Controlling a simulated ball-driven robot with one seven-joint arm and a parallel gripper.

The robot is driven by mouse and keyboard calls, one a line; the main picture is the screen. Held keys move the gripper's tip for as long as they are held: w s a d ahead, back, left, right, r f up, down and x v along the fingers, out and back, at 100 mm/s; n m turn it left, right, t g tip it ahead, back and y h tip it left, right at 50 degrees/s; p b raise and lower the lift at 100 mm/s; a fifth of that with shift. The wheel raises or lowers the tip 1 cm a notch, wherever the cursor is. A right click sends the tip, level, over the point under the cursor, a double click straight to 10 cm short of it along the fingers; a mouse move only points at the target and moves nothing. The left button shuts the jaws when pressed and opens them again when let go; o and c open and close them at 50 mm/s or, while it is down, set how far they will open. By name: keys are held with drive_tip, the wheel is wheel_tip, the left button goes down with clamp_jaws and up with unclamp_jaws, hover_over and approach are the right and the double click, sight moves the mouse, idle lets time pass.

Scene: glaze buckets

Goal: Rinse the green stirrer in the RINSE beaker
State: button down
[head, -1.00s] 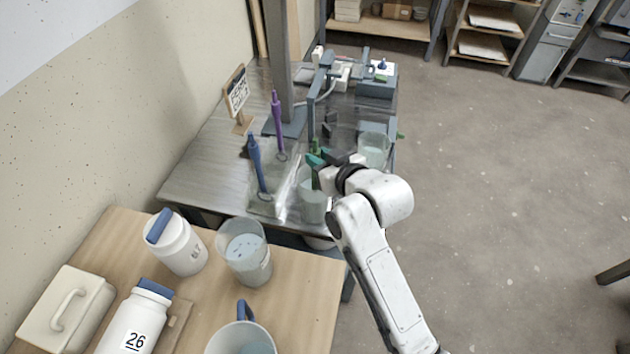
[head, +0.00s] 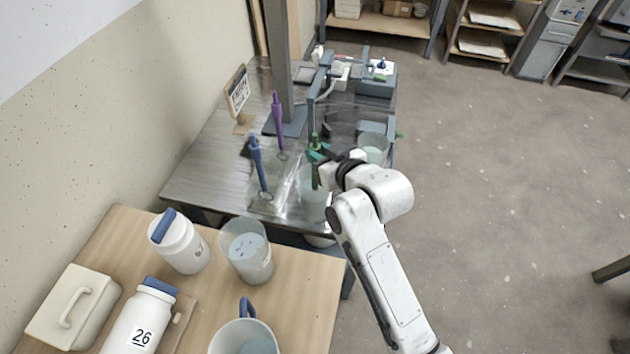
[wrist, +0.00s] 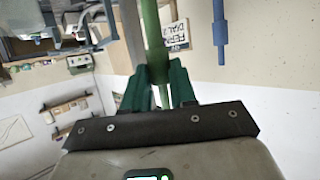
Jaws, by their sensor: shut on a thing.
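My gripper (head: 316,156), with dark green fingers, is shut on the green stirrer (head: 315,178). The wrist view shows the stirrer's green handle (wrist: 154,35) between the fingers (wrist: 160,88). In the head view the stirrer is roughly upright, and its lower part overlaps a clear beaker (head: 312,208) on the metal table. I cannot tell whether its tip is inside the beaker or how deep. A second clear beaker (head: 373,146) stands behind my wrist to the right. No RINSE label is readable on either beaker.
A blue stirrer (head: 259,168) and a purple stirrer (head: 278,122) stand to the left of my gripper. A small sign (head: 238,91) stands behind them near a grey post. The near wooden table (head: 300,320) holds lidded jars and tubs. Open floor lies to the right.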

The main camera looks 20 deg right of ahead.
drive_tip(key=shift+f+b, duration=0.45)
drive_tip(key=shift+f, duration=0.45)
drive_tip(key=shift+r, duration=0.1)
drive_tip(key=shift+r+p, duration=1.3)
drive_tip(key=shift+f, duration=0.2)
wheel_tip(320, 180, down, 2)
drive_tip(key=shift+f+b, duration=0.25)
drive_tip(key=shift+b, duration=0.75)
